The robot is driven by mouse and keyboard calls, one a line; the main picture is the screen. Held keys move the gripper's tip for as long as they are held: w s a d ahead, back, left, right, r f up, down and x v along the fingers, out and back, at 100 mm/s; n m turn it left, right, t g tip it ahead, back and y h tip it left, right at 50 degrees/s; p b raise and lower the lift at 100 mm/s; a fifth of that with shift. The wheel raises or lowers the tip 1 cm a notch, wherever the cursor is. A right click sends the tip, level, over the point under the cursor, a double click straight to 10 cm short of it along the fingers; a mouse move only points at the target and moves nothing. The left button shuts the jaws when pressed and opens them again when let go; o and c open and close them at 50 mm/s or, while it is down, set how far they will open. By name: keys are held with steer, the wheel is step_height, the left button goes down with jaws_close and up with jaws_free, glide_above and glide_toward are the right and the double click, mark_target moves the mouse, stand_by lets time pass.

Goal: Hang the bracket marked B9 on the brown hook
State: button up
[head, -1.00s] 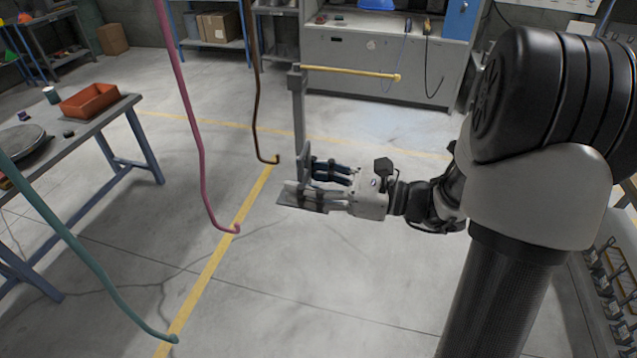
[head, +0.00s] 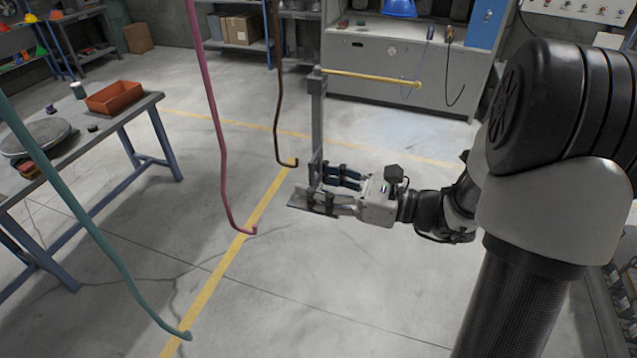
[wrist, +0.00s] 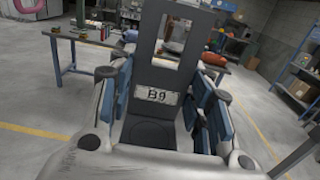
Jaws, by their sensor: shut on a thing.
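The bracket marked B9 (wrist: 150,76) is a dark grey plate with a rectangular window at its top and a B9 label. It stands between the fingers in the wrist view. In the head view it is a small grey plate (head: 299,204) at the fingertips. My gripper (head: 328,192) is shut on it, its fingers pointing left. The brown hook (head: 277,100) is a thin dark rod hanging from above, its tip curled up at the bottom. In the head view its tip shows just above and left of the bracket, apart from it. Their depth difference is hard to tell.
A pink hook (head: 214,130) and a teal hook (head: 85,220) hang to the left. A grey post (head: 317,115) with a yellow bar (head: 370,77) shows behind my gripper. A table (head: 150,101) with an orange bin (head: 114,97) stands at left. The middle floor is clear.

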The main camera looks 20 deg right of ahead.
steer(key=shift+a, duration=0.1)
steer(key=shift+x, duration=1.05)
steer(key=shift+w+a, duration=0.2)
steer(key=shift+x, duration=1.25)
steer(key=shift+f+b, duration=0.7)
steer(key=shift+f, duration=0.6)
steer(key=o, duration=1.5)
